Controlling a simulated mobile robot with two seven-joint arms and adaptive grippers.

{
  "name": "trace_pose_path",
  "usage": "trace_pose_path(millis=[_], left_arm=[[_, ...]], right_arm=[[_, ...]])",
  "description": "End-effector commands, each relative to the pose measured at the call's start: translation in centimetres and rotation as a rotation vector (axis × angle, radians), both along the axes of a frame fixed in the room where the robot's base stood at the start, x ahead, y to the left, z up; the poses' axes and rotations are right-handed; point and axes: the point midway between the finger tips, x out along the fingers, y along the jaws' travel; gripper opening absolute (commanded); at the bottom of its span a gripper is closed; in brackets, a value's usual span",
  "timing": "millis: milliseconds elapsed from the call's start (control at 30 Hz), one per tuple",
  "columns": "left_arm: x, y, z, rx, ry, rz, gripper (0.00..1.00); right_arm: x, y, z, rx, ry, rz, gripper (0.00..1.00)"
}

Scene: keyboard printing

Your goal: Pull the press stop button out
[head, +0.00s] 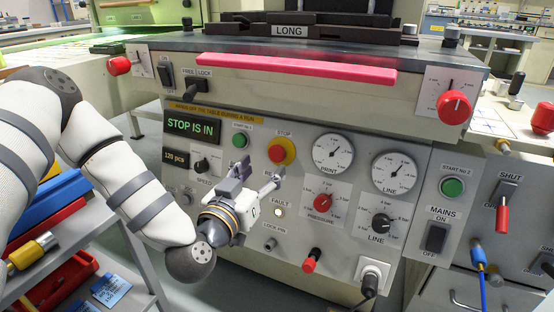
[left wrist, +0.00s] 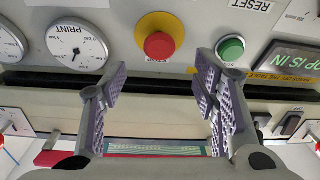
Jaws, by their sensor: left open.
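The stop button (head: 277,152) is a red mushroom head on a yellow round plate on the slanted front panel, under the label STOP. In the left wrist view the red button (left wrist: 159,45) shows beyond and between the fingertips, with its yellow plate around it. A green display (head: 191,126) to its left reads STOP IS IN. My left gripper (head: 260,172) is open and empty, just below and in front of the button. Its two fingers are spread wide and appear apart from the button. My right gripper is not in view.
A green start button (head: 240,140) lies close left of the stop button, and the print gauge (head: 332,153) to its right. A pink bar (head: 296,68) runs along the ledge above. Red pressure knob (head: 323,202) sits lower right. A cart with bins stands at left.

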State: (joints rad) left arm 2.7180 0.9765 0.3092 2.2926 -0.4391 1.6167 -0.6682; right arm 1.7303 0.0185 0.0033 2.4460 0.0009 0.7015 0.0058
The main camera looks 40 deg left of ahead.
Motion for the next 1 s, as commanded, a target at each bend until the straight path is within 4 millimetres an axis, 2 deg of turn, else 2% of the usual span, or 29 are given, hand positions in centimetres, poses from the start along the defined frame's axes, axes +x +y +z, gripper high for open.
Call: trace_pose_path(millis=[100, 300, 433, 633, 667, 867, 900, 1000], left_arm=[[3.0, 0.8, -0.5, 0.001, 0.000, 0.001, 0.55], [6.2, 1.7, -0.5, -0.001, 0.004, 0.000, 0.55], [6.9, 1.8, -0.2, -0.001, 0.004, -0.002, 0.55], [6.9, 1.8, -0.1, -0.001, 0.004, -0.002, 0.55], [6.9, 1.8, -0.1, -0.001, 0.004, -0.002, 0.50], [6.9, 1.8, -0.2, -0.001, 0.005, -0.002, 0.05], [6.8, 1.8, -0.2, -0.001, 0.005, -0.002, 0.00], [6.8, 1.8, -0.2, -0.001, 0.005, -0.002, 0.00]], right_arm=[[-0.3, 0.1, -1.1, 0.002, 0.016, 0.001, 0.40], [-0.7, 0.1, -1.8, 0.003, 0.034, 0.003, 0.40], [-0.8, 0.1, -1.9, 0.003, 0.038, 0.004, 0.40], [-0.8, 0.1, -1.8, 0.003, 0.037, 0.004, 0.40], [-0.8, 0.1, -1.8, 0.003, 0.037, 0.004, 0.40], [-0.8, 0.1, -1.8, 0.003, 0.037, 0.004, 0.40], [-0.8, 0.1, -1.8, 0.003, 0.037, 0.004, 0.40], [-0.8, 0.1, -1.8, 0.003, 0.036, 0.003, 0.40]])
